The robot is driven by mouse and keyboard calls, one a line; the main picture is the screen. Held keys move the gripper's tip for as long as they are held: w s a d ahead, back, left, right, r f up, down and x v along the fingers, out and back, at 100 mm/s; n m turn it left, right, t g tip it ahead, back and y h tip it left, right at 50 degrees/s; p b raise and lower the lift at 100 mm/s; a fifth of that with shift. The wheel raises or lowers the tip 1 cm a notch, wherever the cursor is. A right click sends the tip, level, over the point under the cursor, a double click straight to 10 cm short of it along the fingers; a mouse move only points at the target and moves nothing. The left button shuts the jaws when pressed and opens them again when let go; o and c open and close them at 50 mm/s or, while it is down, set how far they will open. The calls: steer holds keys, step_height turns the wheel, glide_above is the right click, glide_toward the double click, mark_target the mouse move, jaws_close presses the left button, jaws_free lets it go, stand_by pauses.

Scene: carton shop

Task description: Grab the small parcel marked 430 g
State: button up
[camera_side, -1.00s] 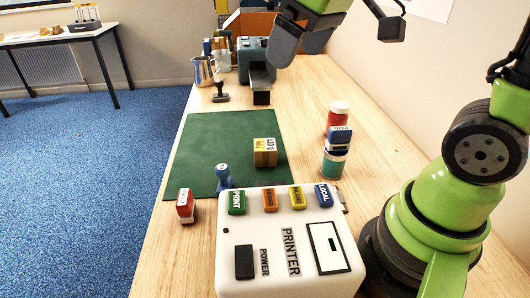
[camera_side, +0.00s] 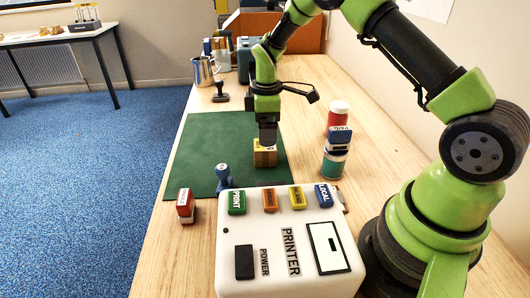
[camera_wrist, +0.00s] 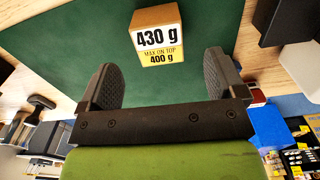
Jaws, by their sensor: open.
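The small parcel (camera_wrist: 157,37) is a brown box with a label reading "430 g" and "MAX ON TOP 400 g" in the wrist view. It stands on the green mat (camera_side: 215,140), and the side view shows it (camera_side: 265,160) right below my gripper (camera_side: 268,143). In the wrist view my gripper (camera_wrist: 162,82) is open, its two dark fingers apart and nothing between them. The parcel lies beyond the fingertips, between their lines. In the side view the gripper hides the parcel's upper part.
A white printer box (camera_side: 290,250) with coloured buttons stands in front of the mat. A metal jug (camera_side: 204,71) is behind.

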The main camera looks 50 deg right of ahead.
mark_target(265, 153)
steer(key=f, duration=0.6)
steer(key=shift+w, duration=0.2)
